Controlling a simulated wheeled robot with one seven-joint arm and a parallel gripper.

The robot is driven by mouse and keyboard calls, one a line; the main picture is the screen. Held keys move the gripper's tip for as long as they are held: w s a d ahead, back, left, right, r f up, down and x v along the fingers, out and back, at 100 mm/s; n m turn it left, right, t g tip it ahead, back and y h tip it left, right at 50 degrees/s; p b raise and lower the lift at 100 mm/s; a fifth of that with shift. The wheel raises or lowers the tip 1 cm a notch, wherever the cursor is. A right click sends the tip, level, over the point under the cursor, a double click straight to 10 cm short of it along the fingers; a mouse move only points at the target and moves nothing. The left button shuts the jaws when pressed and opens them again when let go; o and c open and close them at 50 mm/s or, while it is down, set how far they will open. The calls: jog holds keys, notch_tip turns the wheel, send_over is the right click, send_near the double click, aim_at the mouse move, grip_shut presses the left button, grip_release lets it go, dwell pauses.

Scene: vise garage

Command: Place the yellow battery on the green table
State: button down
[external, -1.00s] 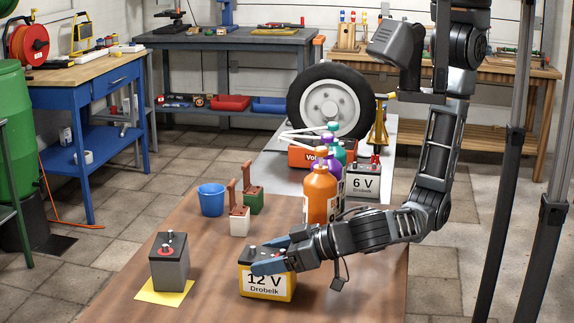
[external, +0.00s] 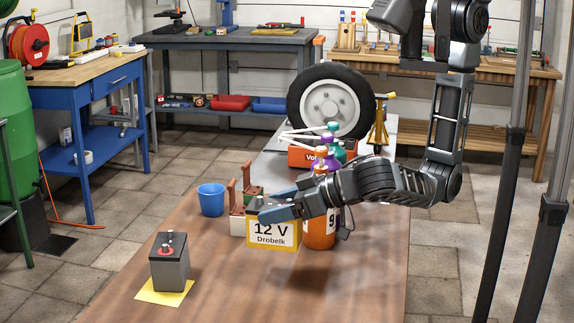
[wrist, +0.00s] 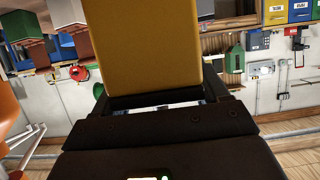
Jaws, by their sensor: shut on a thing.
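The yellow battery (external: 273,236), marked 12 V Drobelk, hangs roughly upright above the brown table, with its shadow below it. My gripper (external: 264,214) is shut on its top from the right side. In the wrist view the battery (wrist: 150,45) fills the upper middle, between the jaws. No green tabletop is clearly seen. A green metal frame (external: 12,213) is cut off at the left edge of the external view; I cannot tell whether it belongs to the green table.
A grey battery (external: 169,267) stands on a yellow sheet (external: 150,295) at the brown table's front left. A blue bucket (external: 211,198), red-brown-handled brushes (external: 237,222) and an orange bottle (external: 320,233) stand close behind the held battery. The brown table's front middle (external: 300,300) is clear.

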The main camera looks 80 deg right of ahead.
jog(key=d+r+p, duration=0.2)
jog(key=d+r, duration=0.1)
jog(key=d, duration=0.2)
jog(key=s+a+r+n+g+y, duration=0.1)
jog(key=a+r+n+y, duration=0.3)
jog(key=a, duration=0.7)
jog(key=s+a+r+n+g+y, duration=0.2)
jog(key=s+a+r+n+y, duration=0.2)
jog(key=a, duration=0.7)
notch_tip(320, 180, up, 2)
jog(key=shift+r+y, duration=0.1)
jog(key=shift+y, duration=0.3)
jog(key=shift+a, duration=0.1)
jog(key=shift+r, duration=0.1)
